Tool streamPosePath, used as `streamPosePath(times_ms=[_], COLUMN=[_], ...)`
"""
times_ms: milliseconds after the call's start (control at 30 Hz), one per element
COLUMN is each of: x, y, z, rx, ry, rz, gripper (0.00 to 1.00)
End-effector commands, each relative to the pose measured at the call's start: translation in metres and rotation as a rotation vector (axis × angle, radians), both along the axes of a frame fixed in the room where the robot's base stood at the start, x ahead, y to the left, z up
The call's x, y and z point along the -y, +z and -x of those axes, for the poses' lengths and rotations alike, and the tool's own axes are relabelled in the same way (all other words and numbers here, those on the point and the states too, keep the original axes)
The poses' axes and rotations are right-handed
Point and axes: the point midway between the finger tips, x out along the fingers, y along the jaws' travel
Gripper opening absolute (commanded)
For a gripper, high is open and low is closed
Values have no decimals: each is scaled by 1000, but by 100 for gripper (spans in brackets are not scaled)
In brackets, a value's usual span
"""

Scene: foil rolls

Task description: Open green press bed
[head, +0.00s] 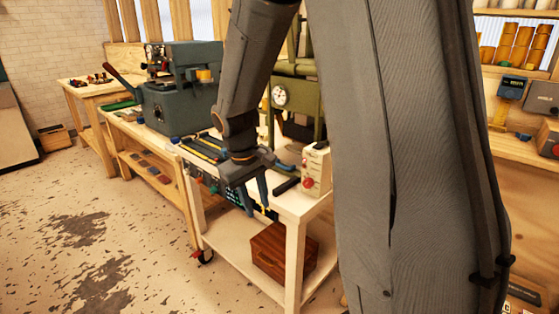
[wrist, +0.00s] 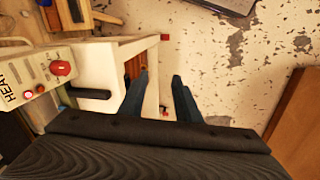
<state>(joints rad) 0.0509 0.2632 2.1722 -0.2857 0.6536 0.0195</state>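The olive-green press (head: 310,100), with a round white gauge on its front, stands at the back of the white cart, partly hidden behind my arm. Its bed cannot be made out clearly. A cream control box (head: 316,168) with a red knob sits at the cart's right end; in the wrist view the box (wrist: 35,70) is at the left, with the lettering "HEAT". My gripper (head: 256,194) is in front of the cart's near edge, apart from the press. In the wrist view its two fingers (wrist: 160,88) are spread with nothing between them.
The white cart (head: 300,207) has a lower shelf with a brown wooden box (head: 271,250). A blue-grey machine (head: 180,95) stands on the wooden bench to the left. Shelves with rolls (head: 515,45) are at the right. The floor (head: 100,240) in front is clear.

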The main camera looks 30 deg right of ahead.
Motion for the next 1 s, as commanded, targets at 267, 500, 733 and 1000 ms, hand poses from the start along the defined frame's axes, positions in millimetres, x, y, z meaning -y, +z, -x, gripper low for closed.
streamPosePath(times_ms=[267, 500, 733, 1000], x=[95, 148, 163, 184], y=[18, 26, 19, -16], z=[-145, -209, -220, -226], rx=[40, 58, 60, 59], ry=[122, 170, 176, 175], rz=[230, 364, 387, 385], gripper=[30, 30, 30, 30])
